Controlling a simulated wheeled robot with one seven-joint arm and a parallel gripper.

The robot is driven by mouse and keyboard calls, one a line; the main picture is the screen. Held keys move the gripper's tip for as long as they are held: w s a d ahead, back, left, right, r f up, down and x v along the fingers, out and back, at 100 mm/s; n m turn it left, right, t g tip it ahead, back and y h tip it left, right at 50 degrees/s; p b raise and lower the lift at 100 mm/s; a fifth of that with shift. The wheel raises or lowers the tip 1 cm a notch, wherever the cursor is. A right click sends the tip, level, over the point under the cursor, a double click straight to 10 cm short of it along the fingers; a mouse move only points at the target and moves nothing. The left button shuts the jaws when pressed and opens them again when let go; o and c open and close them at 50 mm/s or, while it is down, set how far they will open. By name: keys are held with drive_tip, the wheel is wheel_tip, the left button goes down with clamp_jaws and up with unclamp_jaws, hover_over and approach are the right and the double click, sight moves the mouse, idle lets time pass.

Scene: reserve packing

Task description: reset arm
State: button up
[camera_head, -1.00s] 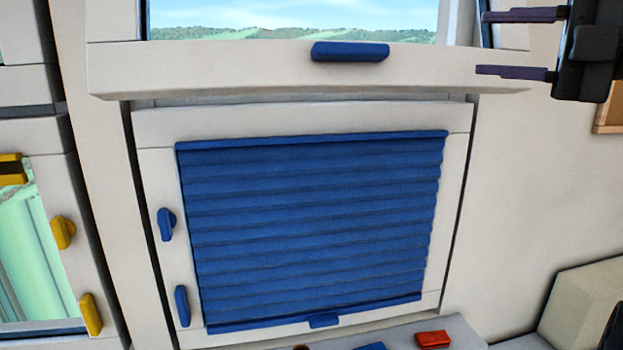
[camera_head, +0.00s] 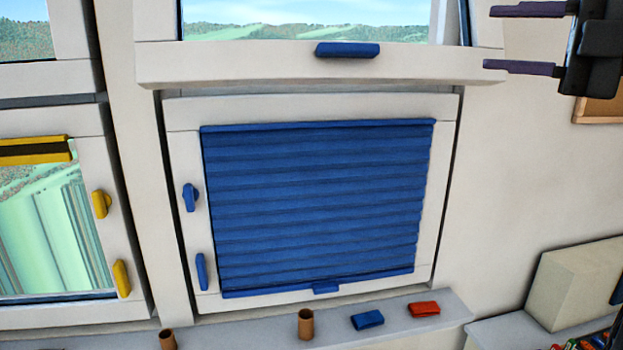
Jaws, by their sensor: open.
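My gripper (camera_head: 490,39) is at the upper right of the head view. Its two dark purple fingers point left and stand well apart, with nothing between them. It appears in front of the pale wall, near the right end of the upper window's sill bar. The fingers touch nothing that I can see. The rest of my arm is mostly outside the picture.
A window with a lowered blue pleated blind (camera_head: 318,210) fills the middle. A blue handle (camera_head: 347,50) sits above it. On the ledge below are brown cups (camera_head: 305,324), a blue item (camera_head: 367,320) and a red item (camera_head: 423,309). A beige box (camera_head: 575,285) stands lower right.

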drive_tip(key=w+d+f+m+t+h, duration=0.2)
drive_tip(key=w+d+m+t+h, duration=0.1)
drive_tip(key=w+m+t, duration=0.35)
drive_tip(key=w+d+f+m+t+h, duration=0.25)
drive_tip(key=w+m+t, duration=0.25)
drive_tip(key=w+m, duration=0.25)
drive_tip(key=w+f+m+g+h+b, duration=0.1)
drive_tip(key=w+f+m+g+h, duration=0.15)
drive_tip(key=f+m+h, duration=0.65)
drive_tip(key=w+f+m+g+h, duration=0.15)
drive_tip(key=w+f+m, duration=0.25)
drive_tip(key=f, duration=1)
drive_tip(key=s+a+f+m+g, duration=0.1)
drive_tip(key=s+a+f+g, duration=0.2)
drive_tip(key=f, duration=0.6)
drive_tip(key=s+a+f+m+g, duration=0.1)
drive_tip(key=s+a+f+g, duration=0.2)
drive_tip(key=f, duration=0.7)
drive_tip(key=s+a+f+g, duration=0.3)
drive_tip(key=s+f+g, duration=0.1)
drive_tip(key=s+f, duration=0.3)
drive_tip(key=s+a+f+g, duration=0.4)
drive_tip(key=s+f, duration=0.4)
drive_tip(key=s, duration=0.3)
drive_tip(key=shift+g+y+b, duration=0.35)
drive_tip(key=shift+g+y, duration=0.05)
drive_tip(key=shift+g, duration=0.05)
